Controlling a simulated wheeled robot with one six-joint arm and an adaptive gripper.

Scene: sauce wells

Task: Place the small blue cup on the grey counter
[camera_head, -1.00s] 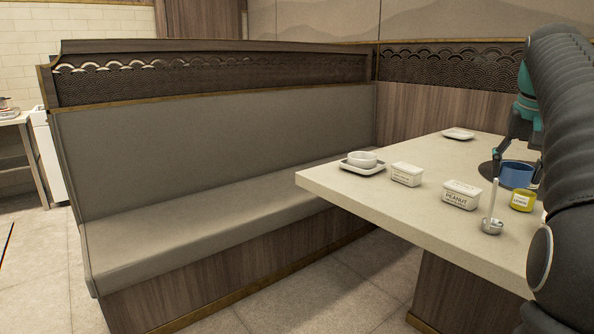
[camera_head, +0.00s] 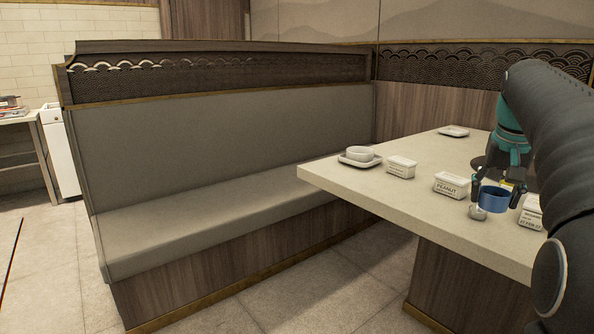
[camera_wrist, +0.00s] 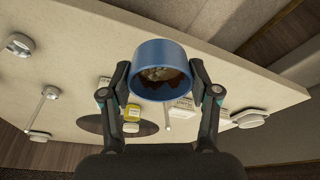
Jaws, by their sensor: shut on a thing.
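The small blue cup (camera_head: 494,200) is held between the fingers of my gripper (camera_head: 498,190), which is shut on it. A grey-topped counter (camera_head: 18,118) stands at the far left, partly cut off by the frame edge.
The pale table (camera_head: 420,215) bears a saucer with a white bowl (camera_head: 360,153), a white tub (camera_head: 401,167), a peanut tub (camera_head: 452,185) and another labelled tub (camera_head: 531,212). A grey bench (camera_head: 210,190) fills the middle. Floor is clear at the left (camera_head: 50,250).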

